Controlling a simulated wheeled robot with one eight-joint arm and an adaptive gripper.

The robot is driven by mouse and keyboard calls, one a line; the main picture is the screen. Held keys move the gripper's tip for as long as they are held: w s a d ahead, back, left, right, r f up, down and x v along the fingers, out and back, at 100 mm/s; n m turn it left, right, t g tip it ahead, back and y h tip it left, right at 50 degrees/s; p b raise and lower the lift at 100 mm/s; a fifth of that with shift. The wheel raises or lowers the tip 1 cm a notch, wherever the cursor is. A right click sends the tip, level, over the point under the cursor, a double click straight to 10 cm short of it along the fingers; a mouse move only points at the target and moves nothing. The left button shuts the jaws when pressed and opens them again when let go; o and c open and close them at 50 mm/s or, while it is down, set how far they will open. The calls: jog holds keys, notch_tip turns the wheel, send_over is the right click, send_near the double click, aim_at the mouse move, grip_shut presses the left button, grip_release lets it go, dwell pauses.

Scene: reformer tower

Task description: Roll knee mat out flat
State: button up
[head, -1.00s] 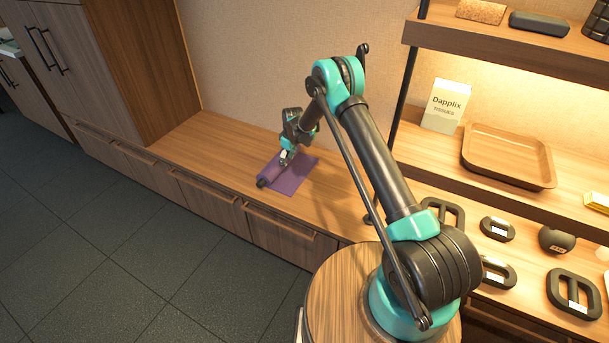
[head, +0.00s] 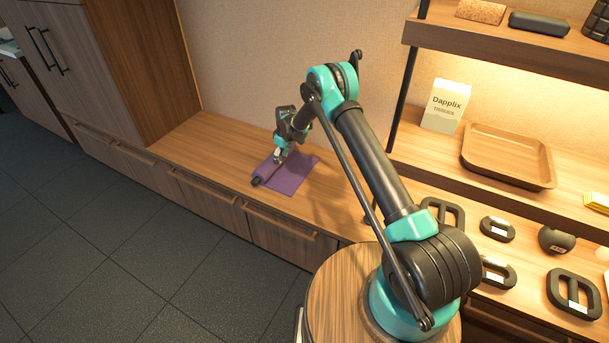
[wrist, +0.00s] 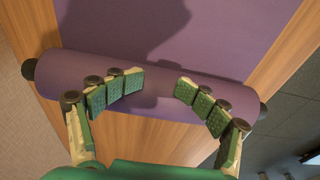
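The purple knee mat (head: 292,178) lies on the wooden bench, part flat and part still a roll at its left end in the head view. In the wrist view the flat sheet (wrist: 230,25) spreads beyond the roll (wrist: 155,88), which runs across the picture with dark ends showing at both sides. My gripper (head: 279,158) is at the roll. In the wrist view my gripper (wrist: 160,85) is open, its green-padded fingers apart over the roll with nothing between them. Whether the pads touch the roll I cannot tell.
The bench top (head: 190,142) is bare to the left of the roll, up to a tall cabinet (head: 140,60). Shelves at right hold a tissue box (head: 445,105), a wooden tray (head: 508,155) and several dark weights (head: 574,293).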

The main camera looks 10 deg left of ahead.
jog(key=shift+w+a, duration=0.5)
jog(key=shift+a, duration=0.75)
jog(key=shift+w+a, duration=0.5)
jog(key=shift+a, duration=0.7)
jog(key=shift+w+a, duration=0.5)
jog(key=shift+a, duration=0.75)
jog(key=shift+a, duration=0.1)
